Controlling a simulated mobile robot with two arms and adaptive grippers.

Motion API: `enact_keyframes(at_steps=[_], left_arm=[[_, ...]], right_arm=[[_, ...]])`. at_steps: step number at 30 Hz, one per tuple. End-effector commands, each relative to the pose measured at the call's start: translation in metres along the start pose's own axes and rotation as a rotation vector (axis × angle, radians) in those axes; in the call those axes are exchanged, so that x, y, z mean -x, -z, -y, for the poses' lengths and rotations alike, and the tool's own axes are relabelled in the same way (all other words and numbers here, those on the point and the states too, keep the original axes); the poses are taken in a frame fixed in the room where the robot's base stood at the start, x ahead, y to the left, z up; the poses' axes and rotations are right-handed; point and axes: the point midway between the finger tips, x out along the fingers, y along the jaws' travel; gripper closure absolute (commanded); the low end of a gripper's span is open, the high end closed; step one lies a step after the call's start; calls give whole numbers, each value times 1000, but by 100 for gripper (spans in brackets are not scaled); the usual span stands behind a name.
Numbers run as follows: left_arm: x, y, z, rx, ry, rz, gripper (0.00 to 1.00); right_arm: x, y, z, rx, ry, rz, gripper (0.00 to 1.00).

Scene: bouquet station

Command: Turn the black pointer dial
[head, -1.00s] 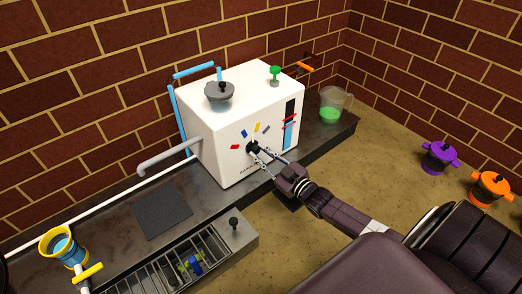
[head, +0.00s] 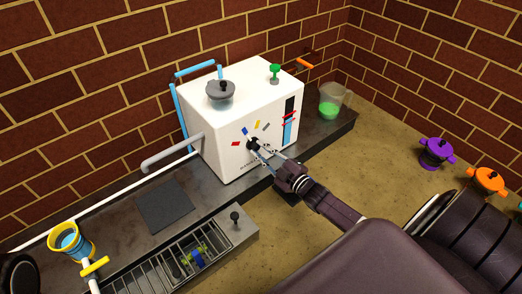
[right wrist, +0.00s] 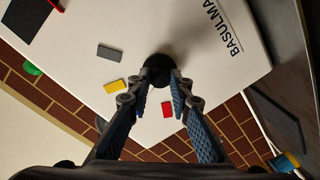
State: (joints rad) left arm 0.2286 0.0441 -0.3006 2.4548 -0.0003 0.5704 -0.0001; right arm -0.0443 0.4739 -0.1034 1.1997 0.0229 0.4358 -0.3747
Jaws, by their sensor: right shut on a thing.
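The black pointer dial (head: 253,144) sits on the front face of a white box-shaped machine (head: 226,150). In the right wrist view the dial (right wrist: 157,68) is a dark round knob; which way its pointer faces cannot be told. Coloured marks surround it: red (head: 236,144), blue (head: 244,132), yellow (head: 257,124) and grey (head: 266,127). My right gripper (head: 259,149) reaches the machine's front with its two fingertips (right wrist: 166,76) closed on the dial's sides. The fingers hide part of the dial and its surroundings. My left gripper is out of view.
A grated basin (head: 190,255) lies front left.

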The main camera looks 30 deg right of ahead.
Motion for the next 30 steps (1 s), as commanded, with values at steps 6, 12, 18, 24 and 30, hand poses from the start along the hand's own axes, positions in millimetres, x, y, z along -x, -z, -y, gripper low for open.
enact_keyframes(at_steps=[6, 12, 18, 24, 30], left_arm=[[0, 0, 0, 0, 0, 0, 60], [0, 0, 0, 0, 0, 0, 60], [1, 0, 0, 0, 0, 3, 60], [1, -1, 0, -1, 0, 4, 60], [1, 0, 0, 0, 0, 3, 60]], right_arm=[[0, 0, 1, -1, 1, 0, 100], [0, 0, 1, -1, 1, 0, 63], [0, 0, 0, -1, 0, 0, 63], [10, 0, 1, -2, 2, 1, 63], [45, -1, 2, -2, 3, 2, 63]])
